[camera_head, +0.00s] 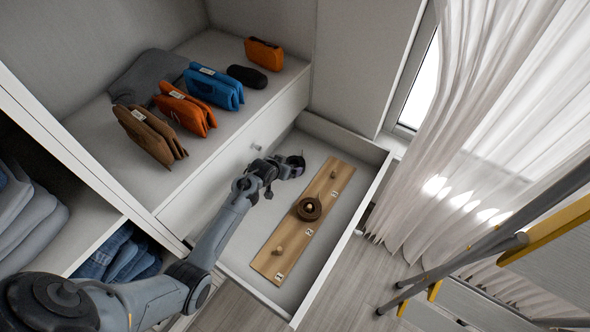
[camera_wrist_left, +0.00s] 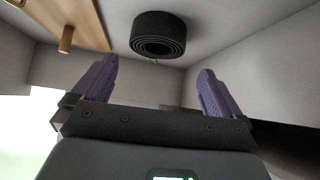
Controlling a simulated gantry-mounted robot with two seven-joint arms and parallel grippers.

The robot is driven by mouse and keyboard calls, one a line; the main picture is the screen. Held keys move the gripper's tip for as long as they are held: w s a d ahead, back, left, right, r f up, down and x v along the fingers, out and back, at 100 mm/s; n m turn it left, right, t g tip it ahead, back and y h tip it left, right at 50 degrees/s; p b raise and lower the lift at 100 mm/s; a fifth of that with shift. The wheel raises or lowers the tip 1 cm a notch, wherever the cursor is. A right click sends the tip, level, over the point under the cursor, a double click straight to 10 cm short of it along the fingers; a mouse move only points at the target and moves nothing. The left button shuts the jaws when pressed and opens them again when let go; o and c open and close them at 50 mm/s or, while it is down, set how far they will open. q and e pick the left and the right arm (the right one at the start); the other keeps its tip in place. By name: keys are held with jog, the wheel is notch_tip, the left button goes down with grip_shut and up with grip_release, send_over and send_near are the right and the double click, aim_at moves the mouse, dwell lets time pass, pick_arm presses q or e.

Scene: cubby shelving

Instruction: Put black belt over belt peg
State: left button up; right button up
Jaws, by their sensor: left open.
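The black belt (camera_wrist_left: 158,36) is a tight coil in the wrist view, resting in the open drawer, beyond and between my fingers. In the head view my gripper hides most of it or blends with it. My left gripper (camera_head: 283,168) is over the drawer's left part; in the wrist view its purple fingers (camera_wrist_left: 155,80) are spread, with nothing between them. A wooden board (camera_head: 264,262) in the drawer has three pegs: a bare near peg (camera_head: 279,250), a middle peg inside a coiled brown belt (camera_head: 309,209), and a bare far peg (camera_head: 333,174). My right gripper is out of view.
The drawer's right wall (camera_head: 340,250) borders free floor. A shelf on the left holds orange, blue and brown pouches (camera_head: 213,87) and a dark case (camera_head: 247,77). White curtains (camera_head: 470,130) hang at the right. A ladder-like frame (camera_head: 500,235) stands at lower right.

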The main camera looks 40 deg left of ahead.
aim_at(296, 163)
pick_arm(q)
jog(key=b+x, duration=0.2)
jog(key=x, duration=0.2)
jog(key=b+x, duration=0.2)
jog(key=b, duration=0.1)
jog(key=b+x, duration=0.1)
jog(key=x, duration=0.1)
jog(key=shift+w+d, duration=0.1)
jog(key=shift+d, duration=0.1)
jog(key=shift+w+a+f+b, duration=0.1)
jog(key=shift+w+f+b, duration=0.2)
jog(key=shift+w+b, duration=0.25)
jog(key=shift+s, duration=0.1)
jog(key=shift+c, duration=0.3)
jog(key=c, duration=0.9)
jog(key=shift+o, duration=0.2)
jog(key=shift+r, duration=0.1)
